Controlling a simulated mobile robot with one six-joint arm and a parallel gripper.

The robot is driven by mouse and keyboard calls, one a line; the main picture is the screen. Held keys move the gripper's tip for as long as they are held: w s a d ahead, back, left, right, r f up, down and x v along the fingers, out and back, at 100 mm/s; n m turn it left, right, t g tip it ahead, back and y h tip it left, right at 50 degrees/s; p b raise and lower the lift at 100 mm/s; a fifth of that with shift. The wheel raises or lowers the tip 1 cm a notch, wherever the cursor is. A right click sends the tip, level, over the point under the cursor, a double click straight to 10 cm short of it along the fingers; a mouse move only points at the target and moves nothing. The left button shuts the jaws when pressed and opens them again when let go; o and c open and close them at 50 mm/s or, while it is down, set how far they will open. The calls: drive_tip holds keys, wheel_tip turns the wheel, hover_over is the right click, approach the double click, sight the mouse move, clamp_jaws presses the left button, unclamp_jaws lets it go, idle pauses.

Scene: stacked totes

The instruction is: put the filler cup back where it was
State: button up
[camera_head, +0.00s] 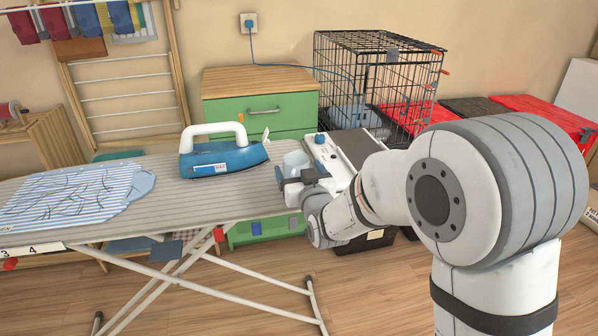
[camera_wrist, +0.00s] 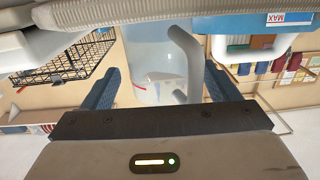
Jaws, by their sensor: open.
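The filler cup (camera_wrist: 152,62) is pale blue and see-through, with a rounded handle and a small red mark. It also shows at the right end of the ironing board in the head view (camera_head: 295,161). My gripper (camera_wrist: 160,84) is open, with one finger on each side of the cup in the wrist view. I cannot tell whether the fingers touch it. In the head view my gripper (camera_head: 293,186) is at the board's right end, and my wrist hides part of this area. The blue iron (camera_head: 222,158) with a white handle stands on the board, left of the cup.
The ironing board (camera_head: 165,205) carries a striped shirt (camera_head: 75,195) at the left. A green cabinet (camera_head: 258,108) and a black wire crate (camera_head: 375,75) stand behind. A dark case (camera_head: 358,147) and red bins (camera_head: 545,118) are to the right. Floor in front is bare.

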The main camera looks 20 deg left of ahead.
drive_tip(key=shift+r, duration=0.2)
drive_tip(key=v, duration=1.2)
drive_tip(key=s+d+f+m+g+h, duration=0.1)
drive_tip(key=d+f+m+g+h, duration=0.15)
drive_tip(key=d, duration=0.65)
drive_tip(key=s+d+f+m+g+h, duration=0.1)
drive_tip(key=d+f+g+h, duration=0.25)
drive_tip(key=d, duration=0.45)
drive_tip(key=s+d+m+g+h, duration=0.3)
drive_tip(key=s+d+g, duration=0.4)
drive_tip(key=s+d, duration=0.5)
drive_tip(key=s, duration=0.3)
drive_tip(key=shift+s+d+f+g+h, duration=0.2)
drive_tip(key=shift+s+g+h, duration=0.05)
drive_tip(key=shift+g+h, duration=0.05)
drive_tip(key=shift+r+p, duration=0.1)
drive_tip(key=shift+p, duration=0.25)
